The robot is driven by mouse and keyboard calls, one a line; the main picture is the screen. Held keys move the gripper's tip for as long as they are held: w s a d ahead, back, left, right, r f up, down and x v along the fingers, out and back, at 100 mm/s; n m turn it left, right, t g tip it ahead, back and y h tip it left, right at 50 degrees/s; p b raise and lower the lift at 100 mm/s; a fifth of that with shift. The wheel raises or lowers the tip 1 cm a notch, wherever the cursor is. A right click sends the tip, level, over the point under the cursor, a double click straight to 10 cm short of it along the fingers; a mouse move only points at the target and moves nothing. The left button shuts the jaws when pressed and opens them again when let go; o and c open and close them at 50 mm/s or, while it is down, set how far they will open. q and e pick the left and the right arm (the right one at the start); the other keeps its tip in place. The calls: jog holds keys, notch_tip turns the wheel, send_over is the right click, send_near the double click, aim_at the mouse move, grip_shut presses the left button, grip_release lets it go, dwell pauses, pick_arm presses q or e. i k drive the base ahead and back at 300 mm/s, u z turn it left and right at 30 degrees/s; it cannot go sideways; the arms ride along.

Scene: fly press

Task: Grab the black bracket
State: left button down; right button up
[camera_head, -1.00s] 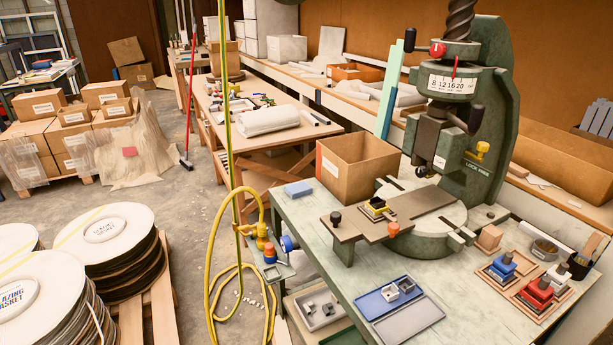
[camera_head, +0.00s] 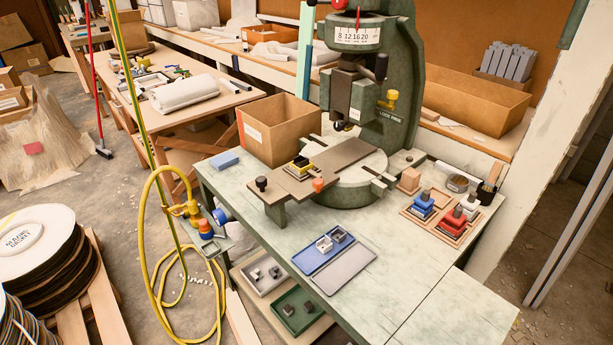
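Two small dark pieces, at the left (camera_head: 289,310) and right (camera_head: 309,306), lie in a green tray (camera_head: 297,329) on the low shelf under the front of the bench. They are the darkest bracket-like parts I see, but they are too small to tell their shape. Light metal brackets (camera_head: 326,243) lie in a blue tray on the bench. Neither of my grippers is in view.
An empty grey tray (camera_head: 345,272) is beside the blue one. A grey tray (camera_head: 257,287) with pale brackets is on the low shelf. A yellow hose (camera_head: 144,240) hangs at left.

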aim_at(301, 161)
jog(key=u, duration=1.8)
jog(key=i, duration=1.25)
jog(key=z, duration=1.85)
